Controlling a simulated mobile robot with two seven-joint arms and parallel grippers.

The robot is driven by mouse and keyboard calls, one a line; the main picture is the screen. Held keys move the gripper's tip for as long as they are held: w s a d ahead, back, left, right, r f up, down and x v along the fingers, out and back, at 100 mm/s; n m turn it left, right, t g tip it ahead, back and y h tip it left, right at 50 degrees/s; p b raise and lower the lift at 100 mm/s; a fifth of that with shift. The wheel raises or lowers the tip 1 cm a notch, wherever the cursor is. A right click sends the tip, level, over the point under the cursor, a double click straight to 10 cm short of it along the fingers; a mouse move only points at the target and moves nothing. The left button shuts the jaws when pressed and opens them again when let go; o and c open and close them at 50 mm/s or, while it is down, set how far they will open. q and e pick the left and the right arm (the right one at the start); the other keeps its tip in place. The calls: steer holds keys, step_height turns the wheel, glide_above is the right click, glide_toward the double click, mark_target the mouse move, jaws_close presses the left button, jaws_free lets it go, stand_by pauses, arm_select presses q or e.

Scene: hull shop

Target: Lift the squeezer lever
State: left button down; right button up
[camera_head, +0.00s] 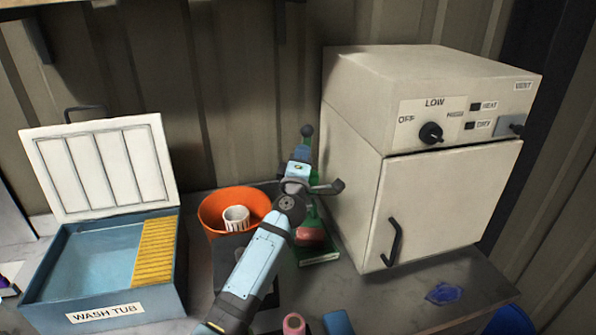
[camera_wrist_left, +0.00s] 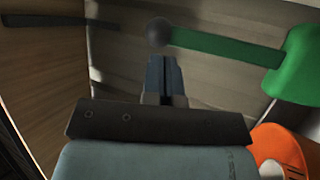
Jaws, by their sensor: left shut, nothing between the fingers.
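The green squeezer (camera_head: 319,257) stands on the bench left of the white cabinet, mostly hidden behind my left arm. Its lever ends in a dark ball knob (camera_head: 306,130), at the top in the head view. In the left wrist view the green lever (camera_wrist_left: 225,47) runs from the green body (camera_wrist_left: 298,70) at right to the ball knob (camera_wrist_left: 158,32). My left gripper (camera_head: 299,153) is shut and empty, near the lever's knob end. In the left wrist view its fingertips (camera_wrist_left: 163,60) appear just below the knob; I cannot tell whether they touch. My right gripper is not in view.
The white cabinet (camera_head: 440,200) with a dial and handle stands close on the right. An orange bucket (camera_head: 215,205) holding a white cup is left of my arm. The open wash tub (camera_head: 100,313) is farther left. A blue piece (camera_head: 445,293) lies in front of the cabinet.

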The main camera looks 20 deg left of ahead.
mark_target(302, 132)
arm_select(q)
steer(key=shift+x, duration=1.95)
steer(key=shift+w+a+r, duration=0.4)
steer(key=shift+w+a, duration=0.25)
steer(key=shift+w, duration=0.2)
steer(key=shift+s+r, duration=0.1)
steer(key=shift+r, duration=0.15)
